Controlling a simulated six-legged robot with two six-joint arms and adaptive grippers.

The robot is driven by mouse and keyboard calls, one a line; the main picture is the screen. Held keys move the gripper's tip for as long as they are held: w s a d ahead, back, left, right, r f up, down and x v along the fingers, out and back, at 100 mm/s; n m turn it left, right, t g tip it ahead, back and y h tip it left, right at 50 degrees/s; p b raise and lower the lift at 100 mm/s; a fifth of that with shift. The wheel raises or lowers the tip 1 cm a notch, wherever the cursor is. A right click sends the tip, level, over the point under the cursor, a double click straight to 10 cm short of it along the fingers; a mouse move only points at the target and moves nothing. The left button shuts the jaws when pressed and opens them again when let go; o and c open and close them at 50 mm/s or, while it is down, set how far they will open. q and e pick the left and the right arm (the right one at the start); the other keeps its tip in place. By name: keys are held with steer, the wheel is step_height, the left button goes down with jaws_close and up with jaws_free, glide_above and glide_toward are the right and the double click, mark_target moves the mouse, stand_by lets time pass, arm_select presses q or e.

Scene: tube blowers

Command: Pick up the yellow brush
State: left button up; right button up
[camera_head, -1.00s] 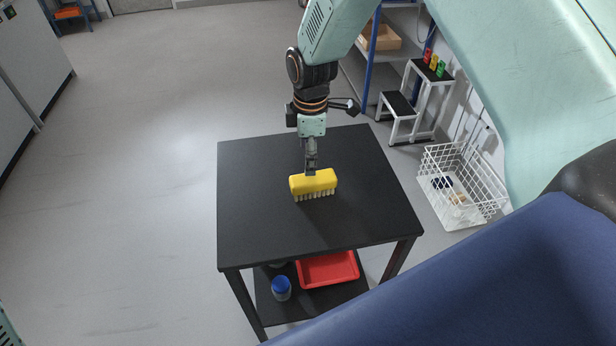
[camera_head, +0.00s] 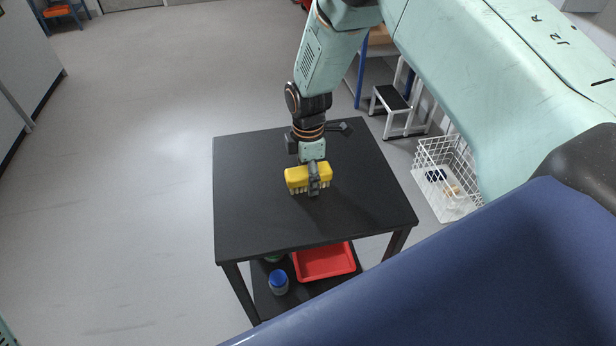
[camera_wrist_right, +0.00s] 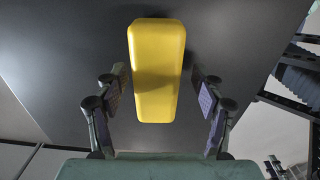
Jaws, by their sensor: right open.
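The yellow brush (camera_head: 296,176) lies on the black table (camera_head: 240,215), its pale bristles facing the front side. My right gripper (camera_head: 314,188) is over the brush, with a finger in front of its near side in the head view. In the right wrist view the yellow brush (camera_wrist_right: 157,70) lies lengthwise between the two open fingers of the right gripper (camera_wrist_right: 160,95). A gap shows on each side, so neither finger touches it. The left gripper is not in view.
A red tray (camera_head: 325,262) and a blue-lidded jar (camera_head: 279,283) are on the table's lower shelf. A white wire basket (camera_head: 445,180) and a step stool (camera_head: 395,105) stand on the floor at the right. The tabletop around the brush is clear.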

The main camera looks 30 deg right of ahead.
steer(key=shift+w+d+f, duration=0.15)
steer(key=shift+w+f, duration=0.05)
steer(key=shift+c, duration=1)
steer(key=shift+s+r, duration=0.1)
steer(key=shift+r, duration=0.05)
steer(key=c, duration=1.1)
